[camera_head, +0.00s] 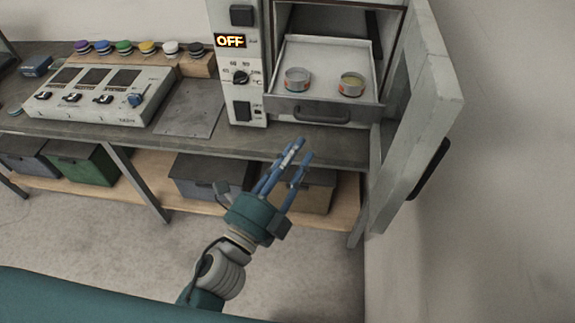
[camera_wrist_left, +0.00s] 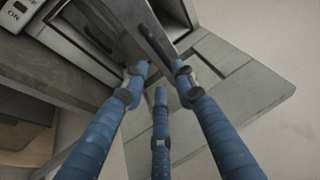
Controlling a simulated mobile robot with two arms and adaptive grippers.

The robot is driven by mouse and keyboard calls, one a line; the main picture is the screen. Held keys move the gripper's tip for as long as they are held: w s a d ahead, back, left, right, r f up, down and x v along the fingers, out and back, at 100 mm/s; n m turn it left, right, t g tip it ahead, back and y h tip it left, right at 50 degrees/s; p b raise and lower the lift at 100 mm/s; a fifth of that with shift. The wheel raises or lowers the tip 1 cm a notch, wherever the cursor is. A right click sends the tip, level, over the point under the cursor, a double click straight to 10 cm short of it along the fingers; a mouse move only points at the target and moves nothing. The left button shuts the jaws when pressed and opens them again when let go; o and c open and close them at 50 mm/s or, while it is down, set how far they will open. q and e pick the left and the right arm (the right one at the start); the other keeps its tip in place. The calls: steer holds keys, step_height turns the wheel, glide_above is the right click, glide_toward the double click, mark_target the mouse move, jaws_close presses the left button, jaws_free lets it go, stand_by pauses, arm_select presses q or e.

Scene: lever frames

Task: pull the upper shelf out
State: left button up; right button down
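The shelf (camera_head: 325,53) is a light tray in the open cabinet, with a grey front panel and a bar handle (camera_head: 321,113). It is the only shelf I can see. Two small round tins, one (camera_head: 297,79) on the left and one (camera_head: 351,84) on the right, stand on it. My left gripper (camera_head: 301,150) is open and empty, with its blue fingers spread, below and in front of the handle. In the left wrist view the handle (camera_wrist_left: 157,42) shows just beyond the fingertips, apparently not gripped. My right gripper is out of view.
The cabinet door (camera_head: 415,125) stands open at the right, with a dark handle (camera_head: 430,169). The control panel (camera_head: 239,60) reads OFF. A switch box (camera_head: 100,92) and coloured buttons lie left on the bench. Bins (camera_head: 211,178) sit underneath.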

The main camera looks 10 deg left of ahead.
arm_select(q)
steer(key=v, duration=0.3)
steer(key=shift+s, duration=0.25)
steer(key=s+a+f+n+g+y, duration=0.2)
steer(key=f+n+g, duration=0.15)
steer(key=f, duration=1.05)
steer(key=s+a+f+n+g+y, duration=0.1)
steer(key=s+a+f+n+g, duration=0.2)
steer(key=f, duration=1.1)
steer(key=s+a+f+n+g+y, duration=0.15)
steer(key=f+n, duration=0.35)
steer(key=f, duration=0.8)
steer(key=s+a+f+n+g+y, duration=0.1)
steer(key=s+a+f+n+g, duration=0.2)
steer(key=s+f, duration=0.4)
steer(key=s+a+f+n+g+y, duration=0.1)
steer(key=s+a+f+n+g, duration=0.2)
steer(key=s+f, duration=0.5)
steer(key=s+a+f+n+g+y, duration=0.1)
steer(key=s+a+f+n+g, duration=0.2)
steer(key=s, duration=1.2)
step_height(320, 180, down, 5)
steer(key=shift+a+r, duration=0.1)
steer(key=shift+a, duration=1.1)
